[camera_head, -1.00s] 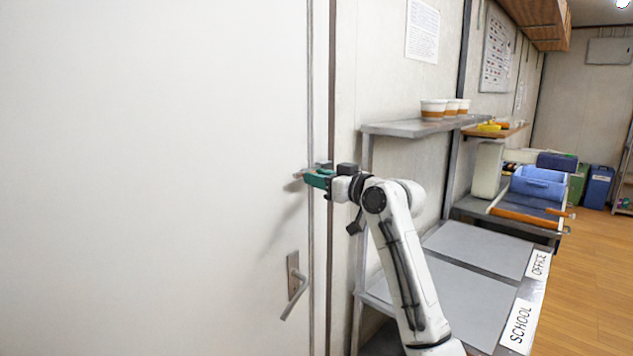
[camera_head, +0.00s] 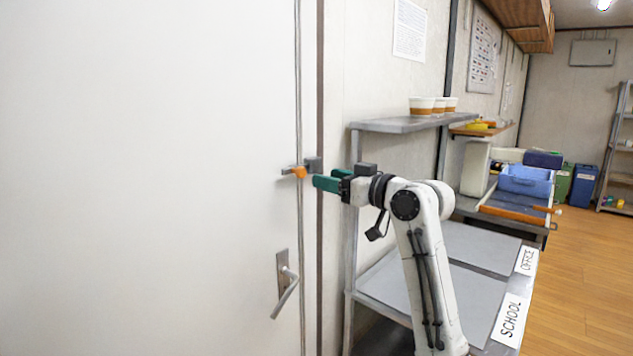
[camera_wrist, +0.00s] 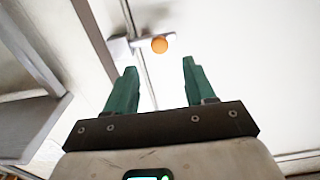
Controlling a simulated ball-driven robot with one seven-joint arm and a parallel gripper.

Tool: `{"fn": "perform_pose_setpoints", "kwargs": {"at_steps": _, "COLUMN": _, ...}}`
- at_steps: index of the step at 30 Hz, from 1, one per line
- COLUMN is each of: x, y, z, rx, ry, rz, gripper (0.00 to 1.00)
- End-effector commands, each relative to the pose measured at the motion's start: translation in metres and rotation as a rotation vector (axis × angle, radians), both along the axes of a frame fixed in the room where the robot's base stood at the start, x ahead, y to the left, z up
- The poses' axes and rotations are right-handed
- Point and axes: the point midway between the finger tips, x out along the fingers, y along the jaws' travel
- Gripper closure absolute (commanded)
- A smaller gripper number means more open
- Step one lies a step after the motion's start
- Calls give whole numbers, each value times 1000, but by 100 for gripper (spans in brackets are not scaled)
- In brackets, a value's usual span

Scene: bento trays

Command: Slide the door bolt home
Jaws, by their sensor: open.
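The white door (camera_head: 150,180) fills the left of the head view. Its bolt is a grey metal bar (camera_head: 286,173) with an orange knob (camera_head: 299,172), near the door's edge. A grey catch (camera_head: 314,163) sits on the frame beside the bar. The wrist view shows the orange knob (camera_wrist: 159,45), the bar and the catch (camera_wrist: 118,48) beyond my fingers. I cannot tell how deep the bar sits in the catch. My gripper (camera_head: 315,183) has green fingers and is open and empty, just right of the knob and apart from it.
A door handle (camera_head: 285,285) hangs below the bolt. To the right, a grey shelf (camera_head: 375,124) with white and orange cups (camera_head: 421,106) stands along the wall, above a counter labelled SCHOOL and OFFICE. A blue crate (camera_head: 525,180) stands farther back.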

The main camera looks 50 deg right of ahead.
Motion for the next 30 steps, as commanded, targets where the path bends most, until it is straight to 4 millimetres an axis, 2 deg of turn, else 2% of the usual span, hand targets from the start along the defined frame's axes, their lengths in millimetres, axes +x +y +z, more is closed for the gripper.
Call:
{"fn": "perform_pose_setpoints", "kwargs": {"at_steps": 3, "x": -19, "y": -1, "z": -2, "rx": 0, "ry": -1, "rz": -2, "gripper": 46}}
{"fn": "perform_pose_setpoints", "kwargs": {"at_steps": 9, "x": -34, "y": -1, "z": 0, "rx": 0, "ry": 0, "rz": 0, "gripper": 46}}
{"fn": "perform_pose_setpoints", "kwargs": {"at_steps": 28, "x": -35, "y": -1, "z": 0, "rx": 0, "ry": 1, "rz": 0, "gripper": 46}}
{"fn": "perform_pose_setpoints", "kwargs": {"at_steps": 30, "x": -34, "y": 2, "z": -6, "rx": 7, "ry": 10, "rz": 2, "gripper": 46}}
